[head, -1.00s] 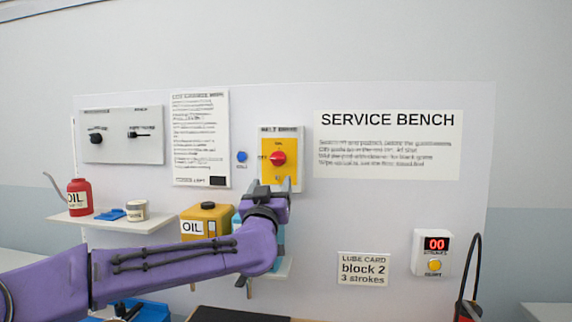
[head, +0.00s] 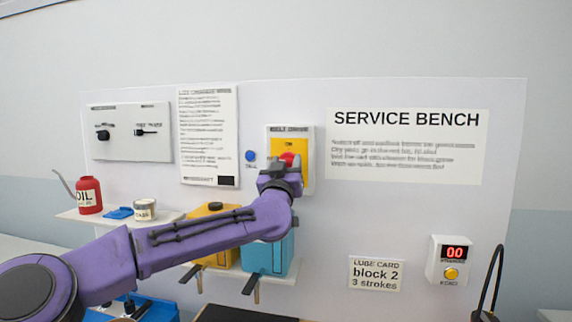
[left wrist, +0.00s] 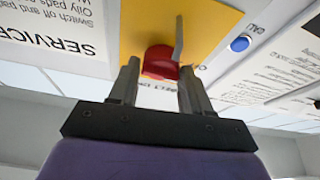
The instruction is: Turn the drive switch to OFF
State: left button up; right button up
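The drive switch is a red knob (head: 287,159) on a yellow plate (head: 303,147) with a pale surround, on the white service panel. In the left wrist view the red knob (left wrist: 160,63) shows with a thin grey piece (left wrist: 179,38) standing beside it. My left gripper (head: 279,168) is at the switch and covers the knob's lower part in the head view. In the left wrist view the left gripper (left wrist: 160,72) is open, with a finger on either side of the knob. I cannot tell whether the fingers touch it.
A blue button (head: 250,156) sits left of the switch. Below, a yellow oil container (head: 214,211) and a teal container (head: 265,260) stand on a shelf near my arm. A red oil can (head: 89,195) stands on the left shelf. A counter box (head: 448,262) reads 00.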

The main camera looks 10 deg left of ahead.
pick_arm(q)
jog(key=shift+w, duration=0.1)
jog(key=c, duration=0.5)
jog(key=shift+o, duration=0.2)
jog(key=shift+d+n+y, duration=0.1)
jog(key=shift+n+y, duration=0.3)
jog(key=shift+n, duration=0.2)
jog(key=shift+n+y, duration=0.4)
jog(key=shift+n, duration=0.1)
jog(key=o, duration=1)
jog(key=a+b+v, duration=0.1)
jog(key=b+v, duration=0.4)
jog(key=v, duration=0.5)
jog(key=shift+s+d, duration=0.3)
jog(key=shift+d, duration=0.1)
